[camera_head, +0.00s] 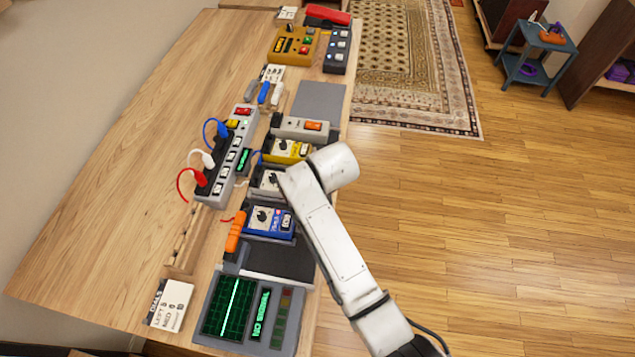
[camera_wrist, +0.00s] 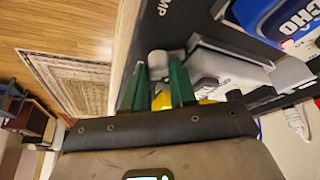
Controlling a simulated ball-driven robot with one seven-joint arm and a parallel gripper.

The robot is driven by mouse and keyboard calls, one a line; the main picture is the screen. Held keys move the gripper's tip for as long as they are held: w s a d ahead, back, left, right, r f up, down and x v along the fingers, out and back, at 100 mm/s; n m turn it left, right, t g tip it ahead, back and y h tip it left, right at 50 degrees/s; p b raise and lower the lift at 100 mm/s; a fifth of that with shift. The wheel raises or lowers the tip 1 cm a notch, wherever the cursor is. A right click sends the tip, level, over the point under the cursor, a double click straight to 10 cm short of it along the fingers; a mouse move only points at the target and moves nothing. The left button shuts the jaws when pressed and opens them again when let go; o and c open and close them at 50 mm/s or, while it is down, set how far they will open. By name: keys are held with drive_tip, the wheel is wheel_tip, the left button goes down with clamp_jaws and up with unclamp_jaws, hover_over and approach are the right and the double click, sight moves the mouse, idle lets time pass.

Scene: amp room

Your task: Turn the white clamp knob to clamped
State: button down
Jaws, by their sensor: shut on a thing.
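The white clamp knob (camera_wrist: 158,57) is a small pale cylinder in the wrist view, at the table's edge beside dark panel lettering ending in "MP". My gripper (camera_wrist: 158,68) has its two green fingers on either side of the knob and is shut on it. The white pedal (camera_wrist: 215,66) lies just right of the fingers in the wrist view. In the head view the white pedal (camera_head: 268,182) is partly covered by my arm. The knob and my fingers are hidden there behind my arm. I cannot read the knob's setting.
The yellow pedal (camera_head: 288,150) and blue pedal (camera_head: 268,220) flank the white pedal. A power strip (camera_head: 232,160) with red, white and blue plugs stands to the left. A screen reading "NO SIGNAL" (camera_head: 260,314) sits at the near end. Open floor lies right of the table.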

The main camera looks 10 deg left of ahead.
drive_tip(key=m+h, duration=0.1)
drive_tip(key=m, duration=0.2)
drive_tip(key=shift+a, duration=0.15)
drive_tip(key=shift+m+t+h, duration=0.3)
drive_tip(key=shift+m+h, duration=0.3)
drive_tip(key=shift+m, duration=0.9)
drive_tip(key=shift+b, duration=0.3)
drive_tip(key=c, duration=0.9)
unclamp_jaws()
